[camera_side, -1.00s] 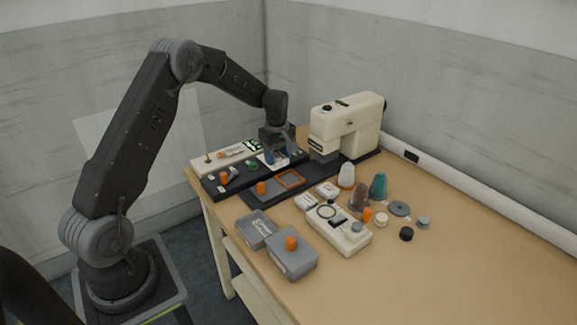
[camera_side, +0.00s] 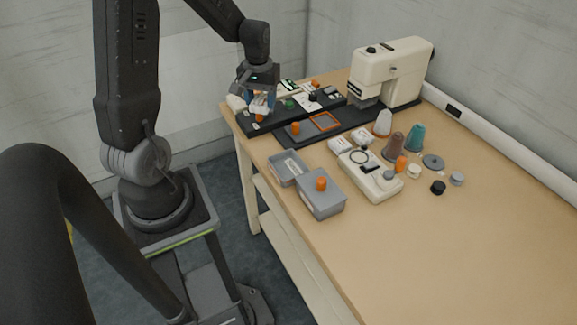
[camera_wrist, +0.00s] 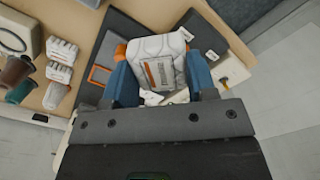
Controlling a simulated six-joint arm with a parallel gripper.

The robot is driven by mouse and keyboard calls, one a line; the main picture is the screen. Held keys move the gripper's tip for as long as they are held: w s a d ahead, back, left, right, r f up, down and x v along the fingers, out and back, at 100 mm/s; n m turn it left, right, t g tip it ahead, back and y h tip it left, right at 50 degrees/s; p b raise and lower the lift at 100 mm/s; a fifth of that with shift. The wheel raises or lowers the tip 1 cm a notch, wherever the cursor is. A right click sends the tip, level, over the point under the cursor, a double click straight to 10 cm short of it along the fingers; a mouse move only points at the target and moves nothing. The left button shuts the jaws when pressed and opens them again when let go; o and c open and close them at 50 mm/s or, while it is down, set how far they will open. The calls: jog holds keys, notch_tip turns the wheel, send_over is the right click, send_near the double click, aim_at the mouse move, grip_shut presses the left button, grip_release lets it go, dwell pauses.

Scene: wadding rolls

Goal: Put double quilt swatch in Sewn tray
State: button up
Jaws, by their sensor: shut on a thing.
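My gripper (camera_side: 262,103) is shut on a white quilted swatch, at the left end of the table above the dark board. In the wrist view the swatch (camera_wrist: 155,48) sits between the two blue fingers of my gripper (camera_wrist: 160,82). It is pale and padded, with an orange mark and a small grey patch on its face. Two grey trays stand at the table's front edge: a smaller one (camera_side: 274,159) with a pale label, and a larger one (camera_side: 316,209) with an orange piece. I cannot read which is the Sewn tray.
A cream sewing machine (camera_side: 392,65) stands at the back. A dark board (camera_side: 292,138) with an orange frame (camera_side: 325,121) lies before it. A cream control box (camera_side: 370,178), thread cones (camera_side: 414,138) and small discs (camera_side: 438,187) stand right of the trays. The table's right side is clear.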

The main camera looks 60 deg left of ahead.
jog(key=s+d+m, duration=0.4)
jog(key=s+m, duration=0.1)
jog(key=s, duration=0.1)
send_over(288, 170)
notch_tip(288, 170, down, 8)
jog(key=shift+f, duration=2.05)
jog(key=shift+f, duration=0.1)
jog(key=o, duration=0.7)
